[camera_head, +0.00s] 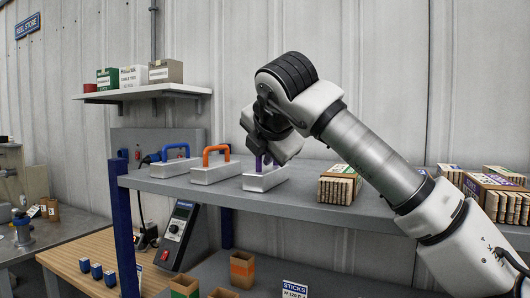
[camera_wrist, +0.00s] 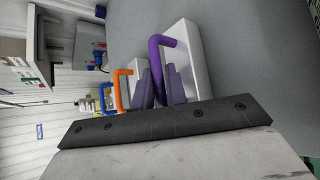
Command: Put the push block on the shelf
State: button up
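The push block with a purple handle (camera_head: 264,179) stands flat on the grey shelf board (camera_head: 300,200), rightmost of three such blocks. It is a pale metal bar with an upright purple loop; it also shows in the wrist view (camera_wrist: 186,60). My gripper (camera_head: 264,155) comes down over its handle. In the wrist view my dark fingers (camera_wrist: 160,84) are close together on both sides of the purple handle, with no clear gap, so it looks shut on it. The finger contact is hidden in the head view.
Left of it stand a block with an orange handle (camera_head: 215,172) and one with a blue handle (camera_head: 176,166). Bundles of sticks (camera_head: 339,188) stand to the right, with bare board between. A small wall shelf (camera_head: 150,91) holds boxes. Open bins (camera_head: 242,268) sit below.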

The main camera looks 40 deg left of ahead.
jog(key=o, duration=0.3)
jog(key=shift+r, duration=0.1)
jog(key=shift+d+r, duration=0.1)
jog(key=shift+r, duration=0.05)
jog(key=b+v, duration=0.1)
jog(key=v, duration=1.1)
